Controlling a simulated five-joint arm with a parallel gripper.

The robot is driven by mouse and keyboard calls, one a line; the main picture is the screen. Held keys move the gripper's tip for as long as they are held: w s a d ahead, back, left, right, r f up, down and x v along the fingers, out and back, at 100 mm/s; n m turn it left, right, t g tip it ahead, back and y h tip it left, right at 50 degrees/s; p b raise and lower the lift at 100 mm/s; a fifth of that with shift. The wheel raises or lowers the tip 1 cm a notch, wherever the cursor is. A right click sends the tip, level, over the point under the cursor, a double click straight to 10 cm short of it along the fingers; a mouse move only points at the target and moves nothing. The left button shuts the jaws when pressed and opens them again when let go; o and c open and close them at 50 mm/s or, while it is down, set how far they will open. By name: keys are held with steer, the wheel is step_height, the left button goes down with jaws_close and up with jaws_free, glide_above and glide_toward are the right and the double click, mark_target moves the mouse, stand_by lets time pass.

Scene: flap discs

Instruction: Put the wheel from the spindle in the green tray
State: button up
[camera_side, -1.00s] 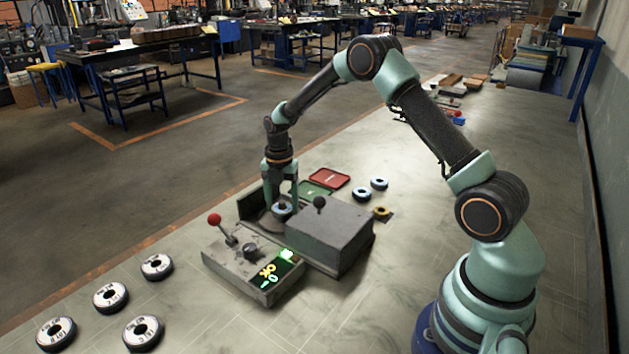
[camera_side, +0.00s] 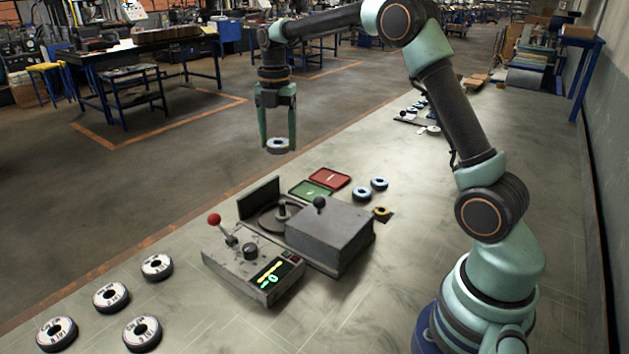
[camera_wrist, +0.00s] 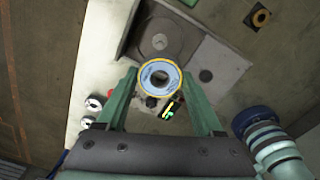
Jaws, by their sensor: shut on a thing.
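My gripper (camera_side: 278,143) is shut on a wheel (camera_side: 279,146), a pale ring with a dark hole, and holds it level in the air above the machine. In the wrist view the wheel (camera_wrist: 160,77) sits between the two green fingers. The spindle (camera_side: 282,210) of the grey machine stands bare below; its round plate also shows in the wrist view (camera_wrist: 159,41). The green tray (camera_side: 310,190) lies flat behind the machine, to the right of the held wheel and lower, and looks empty apart from a small pale mark.
A red tray (camera_side: 330,177) adjoins the green one. Two wheels (camera_side: 362,194) lie right of the trays. The grey housing (camera_side: 328,235) and control box (camera_side: 253,265) with a red-knobbed lever (camera_side: 215,220) stand in front. Several wheels (camera_side: 111,297) lie at front left.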

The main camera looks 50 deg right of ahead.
steer(key=r, duration=0.1)
glide_above(310, 193)
step_height(310, 193, down, 15)
steer(key=shift+d+r, duration=0.1)
steer(key=shift+d+f, duration=0.1)
steer(key=shift+f, duration=2.35)
steer(key=shift+f, duration=0.2)
steer(key=shift+f, duration=0.35)
steer(key=shift+f, duration=0.15)
